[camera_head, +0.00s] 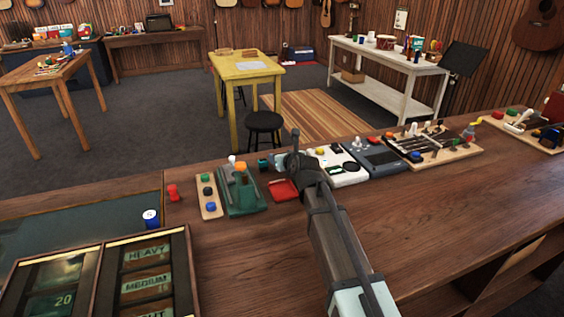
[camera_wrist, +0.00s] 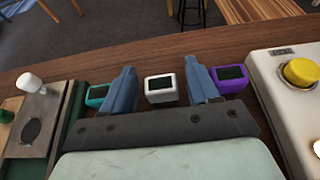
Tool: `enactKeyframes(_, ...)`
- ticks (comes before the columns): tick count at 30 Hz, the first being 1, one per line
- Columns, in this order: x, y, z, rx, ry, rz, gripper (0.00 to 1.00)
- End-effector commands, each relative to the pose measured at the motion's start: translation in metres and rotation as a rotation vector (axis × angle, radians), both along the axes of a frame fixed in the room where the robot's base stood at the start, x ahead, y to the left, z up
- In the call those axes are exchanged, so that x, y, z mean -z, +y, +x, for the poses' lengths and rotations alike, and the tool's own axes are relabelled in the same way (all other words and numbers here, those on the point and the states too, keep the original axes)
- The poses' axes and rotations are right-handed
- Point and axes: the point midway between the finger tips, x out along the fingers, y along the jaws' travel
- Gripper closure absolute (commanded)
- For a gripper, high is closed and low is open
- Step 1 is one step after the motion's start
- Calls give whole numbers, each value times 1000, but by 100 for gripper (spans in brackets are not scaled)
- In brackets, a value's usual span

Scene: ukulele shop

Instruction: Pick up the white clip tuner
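The white clip tuner (camera_wrist: 161,94), with a dark screen, stands on the wooden counter in the middle of the wrist view. My gripper (camera_wrist: 161,68) is open, with one blue-grey finger on each side of the tuner in the picture. A gap shows on both sides, so nothing is gripped. A teal clip tuner (camera_wrist: 97,94) is just left of the left finger, and a purple clip tuner (camera_wrist: 230,80) is partly behind the right finger. In the head view my gripper (camera_head: 293,160) is low over the counter's far edge and hides the white tuner.
A green device (camera_head: 240,190) stands left of my gripper, with a red item (camera_head: 283,190) between. A white box with a yellow button (camera_wrist: 300,72) stands close on the right. A dark grey device (camera_head: 375,157) is farther right. The counter's near side (camera_head: 450,210) is clear.

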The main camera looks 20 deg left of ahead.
Motion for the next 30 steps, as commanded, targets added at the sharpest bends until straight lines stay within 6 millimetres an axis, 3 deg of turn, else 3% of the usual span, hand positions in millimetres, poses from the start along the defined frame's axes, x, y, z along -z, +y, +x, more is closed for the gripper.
enactKeyframes(15, 0, 0, 0, 0, 0, 0, 89)
enactKeyframes(23, -2, 0, 0, 0, 0, 0, 89)
enactKeyframes(30, -27, 0, 0, 1, -2, 1, 89)
